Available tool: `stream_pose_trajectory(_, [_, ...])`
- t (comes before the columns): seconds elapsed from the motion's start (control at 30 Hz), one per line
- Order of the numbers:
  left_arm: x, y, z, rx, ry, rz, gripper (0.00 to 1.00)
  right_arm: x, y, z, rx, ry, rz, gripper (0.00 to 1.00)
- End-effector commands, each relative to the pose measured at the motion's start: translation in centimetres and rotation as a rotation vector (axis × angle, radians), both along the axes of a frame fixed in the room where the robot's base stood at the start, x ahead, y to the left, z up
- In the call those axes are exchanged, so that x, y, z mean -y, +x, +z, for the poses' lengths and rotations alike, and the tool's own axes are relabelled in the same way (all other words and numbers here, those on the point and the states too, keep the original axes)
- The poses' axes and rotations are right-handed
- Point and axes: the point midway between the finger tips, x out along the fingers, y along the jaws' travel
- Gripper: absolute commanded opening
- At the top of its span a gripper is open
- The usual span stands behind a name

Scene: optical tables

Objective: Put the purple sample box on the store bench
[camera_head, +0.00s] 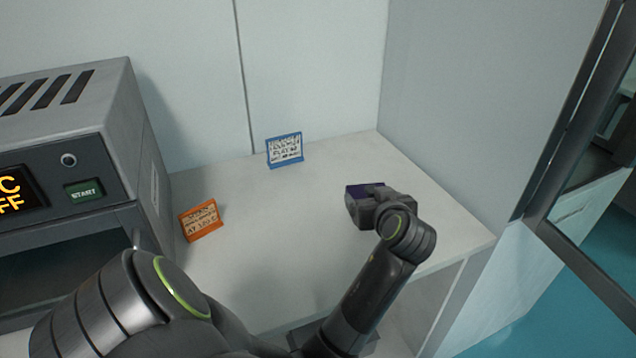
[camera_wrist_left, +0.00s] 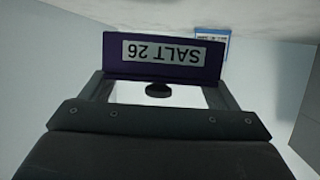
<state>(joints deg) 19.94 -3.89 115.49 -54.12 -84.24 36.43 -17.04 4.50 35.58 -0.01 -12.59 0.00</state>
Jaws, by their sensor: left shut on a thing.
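The purple sample box (camera_head: 364,188) shows as a small dark purple patch at my left gripper (camera_head: 372,203) in the head view, mostly hidden by the gripper. In the left wrist view the purple box (camera_wrist_left: 150,70) sits across the two fingers, with a white label reading "SALT 26" upside down. My left gripper is shut on it. The box is over the right part of a white bench top (camera_head: 270,225); I cannot tell whether it touches the surface. My right gripper is not in view.
A blue-framed sign (camera_head: 285,150) stands at the bench's back, and an orange-framed sign (camera_head: 201,220) stands at its left. A grey machine (camera_head: 135,125) with a START button is at the left. Walls close the back and right. Bench space between signs and gripper is clear.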

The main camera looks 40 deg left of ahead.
Motion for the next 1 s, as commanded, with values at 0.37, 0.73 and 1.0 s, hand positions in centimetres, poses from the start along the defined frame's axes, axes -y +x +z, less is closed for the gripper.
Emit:
stream_pose_trajectory(0.37, [0.0,-0.8,1.2,-0.006,0.003,0.264,0.49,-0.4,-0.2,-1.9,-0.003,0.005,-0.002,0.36])
stream_pose_trajectory(0.73, [0.0,-0.8,-4.0,-0.003,0.004,0.264,0.49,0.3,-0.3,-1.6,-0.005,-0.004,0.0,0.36])
stream_pose_trajectory(1.0, [0.0,-0.8,-7.4,-0.005,0.005,0.264,0.49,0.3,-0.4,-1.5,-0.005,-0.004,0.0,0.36])
